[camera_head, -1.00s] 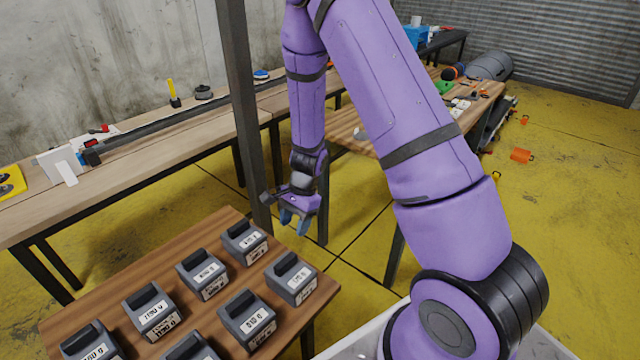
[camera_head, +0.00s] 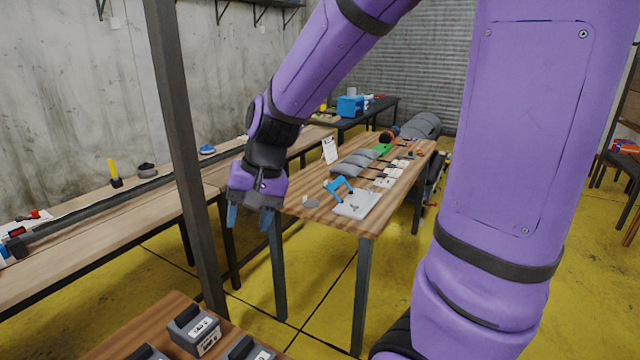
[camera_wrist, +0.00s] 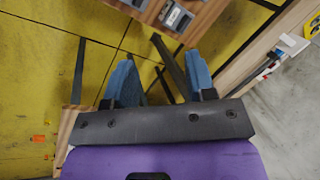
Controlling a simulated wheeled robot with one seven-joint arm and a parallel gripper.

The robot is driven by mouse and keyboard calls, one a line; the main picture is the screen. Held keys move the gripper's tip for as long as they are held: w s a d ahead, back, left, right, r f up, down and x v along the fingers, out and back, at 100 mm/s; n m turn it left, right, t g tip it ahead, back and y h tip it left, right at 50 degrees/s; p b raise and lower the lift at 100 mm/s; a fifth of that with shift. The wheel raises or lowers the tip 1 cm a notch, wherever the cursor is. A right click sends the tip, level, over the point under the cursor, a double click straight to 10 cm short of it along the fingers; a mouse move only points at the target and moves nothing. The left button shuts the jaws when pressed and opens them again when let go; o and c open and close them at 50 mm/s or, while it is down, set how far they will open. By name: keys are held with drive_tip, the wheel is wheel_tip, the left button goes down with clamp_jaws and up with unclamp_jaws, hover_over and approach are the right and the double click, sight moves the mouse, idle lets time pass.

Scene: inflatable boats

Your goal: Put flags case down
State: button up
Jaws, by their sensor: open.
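My gripper (camera_head: 249,217) hangs in the air, fingers pointing down, left of the near end of the middle wooden table (camera_head: 345,222). In the wrist view my gripper (camera_wrist: 160,80) has its two blue fingers well apart, with nothing between them. I cannot make out anything that is surely a flags case. A white plate with a blue handle-like part (camera_head: 341,190) lies on the near end of the middle table, right of my gripper and apart from it.
Several grey boxes with labels (camera_head: 195,330) stand on a low table at the bottom. A dark post (camera_head: 182,150) rises left of my gripper. A long bench (camera_head: 100,240) runs along the wall. Yellow floor (camera_head: 320,280) shows between tables.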

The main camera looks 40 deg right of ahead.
drive_tip(key=s+d+r+n+t+h, duration=0.1)
drive_tip(key=s+r+n, duration=0.1)
drive_tip(key=s+r, duration=0.3)
drive_tip(key=s+d+r+n+t+h, duration=0.2)
drive_tip(key=s+r, duration=0.3)
drive_tip(key=s, duration=0.5)
drive_tip(key=shift+d+r+n, duration=0.2)
drive_tip(key=shift+n, duration=0.4)
